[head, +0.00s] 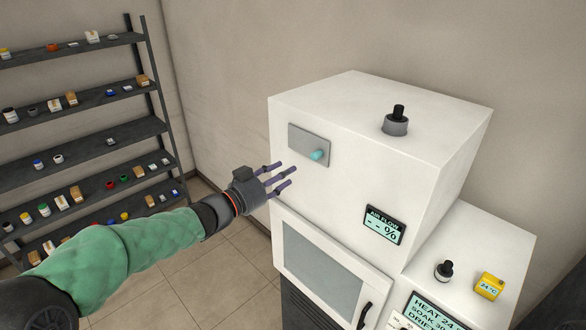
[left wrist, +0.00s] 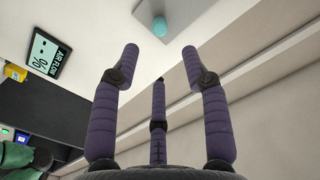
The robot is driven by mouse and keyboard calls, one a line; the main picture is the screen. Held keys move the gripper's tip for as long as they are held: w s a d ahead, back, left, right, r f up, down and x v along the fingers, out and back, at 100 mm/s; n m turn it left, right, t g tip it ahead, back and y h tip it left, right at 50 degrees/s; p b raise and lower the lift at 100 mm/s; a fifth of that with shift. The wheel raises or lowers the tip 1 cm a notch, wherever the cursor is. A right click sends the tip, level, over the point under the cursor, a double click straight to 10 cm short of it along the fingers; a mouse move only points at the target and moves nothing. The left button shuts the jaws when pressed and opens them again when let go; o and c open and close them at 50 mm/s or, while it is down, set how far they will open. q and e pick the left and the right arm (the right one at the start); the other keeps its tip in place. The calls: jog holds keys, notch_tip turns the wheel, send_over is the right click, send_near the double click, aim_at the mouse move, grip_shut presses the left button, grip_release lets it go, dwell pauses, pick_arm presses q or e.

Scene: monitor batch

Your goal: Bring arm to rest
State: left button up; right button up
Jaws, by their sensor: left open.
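My left gripper (head: 279,180) is at the end of my green-sleeved left arm, which reaches in from the lower left in the head view. Its purple fingers are spread open and empty, close in front of the white cabinet (head: 360,130). Beyond the fingertips is a grey plate (head: 300,143) with a teal knob (head: 317,155). In the left wrist view the spread fingers (left wrist: 160,65) point up towards the teal knob (left wrist: 160,27), with a gap between them. My right gripper does not show in the head view.
An air flow display (head: 384,225) and a closed windowed door (head: 322,262) are on the cabinet front. A lower unit (head: 470,250) carries a black knob and a yellow 24 °C box (head: 489,286). A dark shelf rack (head: 80,95) with small items stands left. Floor (head: 215,250) between is clear.

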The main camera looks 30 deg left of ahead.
pick_arm(q)
jog(key=shift+s+a, duration=0.15)
jog(key=shift+s, duration=0.3)
jog(key=shift+f, duration=0.15)
